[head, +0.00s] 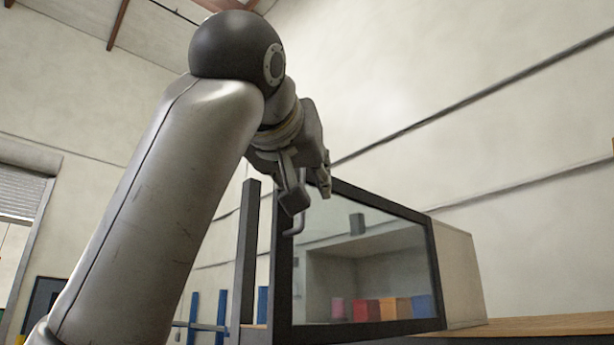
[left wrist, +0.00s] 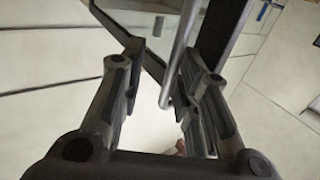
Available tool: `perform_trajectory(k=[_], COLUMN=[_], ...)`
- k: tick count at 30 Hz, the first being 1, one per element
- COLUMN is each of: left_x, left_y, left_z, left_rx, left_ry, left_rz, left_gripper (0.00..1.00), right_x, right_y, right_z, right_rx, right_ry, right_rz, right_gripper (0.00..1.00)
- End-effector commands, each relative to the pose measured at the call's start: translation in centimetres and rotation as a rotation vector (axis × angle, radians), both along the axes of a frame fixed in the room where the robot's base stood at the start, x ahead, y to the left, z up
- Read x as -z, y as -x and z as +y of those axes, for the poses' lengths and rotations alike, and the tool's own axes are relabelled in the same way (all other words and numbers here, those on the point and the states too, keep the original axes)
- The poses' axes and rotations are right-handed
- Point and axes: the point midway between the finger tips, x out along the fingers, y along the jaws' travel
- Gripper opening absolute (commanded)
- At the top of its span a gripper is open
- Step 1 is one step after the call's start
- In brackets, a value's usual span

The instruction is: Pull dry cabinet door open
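The dry cabinet (head: 459,277) stands at the right in the head view, with a pale body. Its door (head: 385,206) is a glass pane in a dark frame, and I cannot tell whether it is fully closed. The handle (head: 297,226) is a grey bar near the door's left edge, its upper part hidden by my gripper. My left gripper (head: 309,194) is at the handle. In the left wrist view its fingers (left wrist: 160,78) are apart, and the handle (left wrist: 181,48) runs between them, nearer the right finger. My right gripper is not in view.
Several coloured boxes (head: 396,308) stand inside the cabinet behind the glass. A dark upright post (head: 246,250) rises just left of the door. A wooden surface (head: 540,327) extends to the right of the cabinet. Blue posts (head: 221,312) stand farther back.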

Motion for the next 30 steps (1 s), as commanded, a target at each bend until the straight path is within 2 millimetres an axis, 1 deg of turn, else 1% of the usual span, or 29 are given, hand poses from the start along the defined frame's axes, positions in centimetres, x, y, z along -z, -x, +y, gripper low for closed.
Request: perform_trajectory(k=[4,7,10,15,21,25,30], left_x=[0.0,0.0,-0.1,-0.1,0.0,0.0,0.0], left_y=[0.2,1.0,2.6,6.4,9.9,11.2,11.8], left_z=[0.1,0.2,0.6,1.5,2.3,2.7,2.8], left_rx=[0.0,0.001,0.001,0.001,0.0,0.001,0.0], left_ry=[0.001,0.001,0.001,0.001,0.001,0.001,0.0], left_rz=[0.0,-0.001,-0.003,-0.004,-0.004,-0.001,0.0], left_gripper=[0.3,0.3,0.3,0.3,0.3,0.3,0.3], right_x=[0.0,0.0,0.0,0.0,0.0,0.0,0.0], right_y=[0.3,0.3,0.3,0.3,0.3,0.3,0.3], right_z=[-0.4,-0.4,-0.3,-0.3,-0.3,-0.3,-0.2], right_rx=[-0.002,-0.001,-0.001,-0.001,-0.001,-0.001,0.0], right_ry=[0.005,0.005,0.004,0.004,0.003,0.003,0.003], right_rz=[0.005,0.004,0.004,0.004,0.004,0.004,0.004], right_gripper=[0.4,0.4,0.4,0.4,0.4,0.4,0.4])
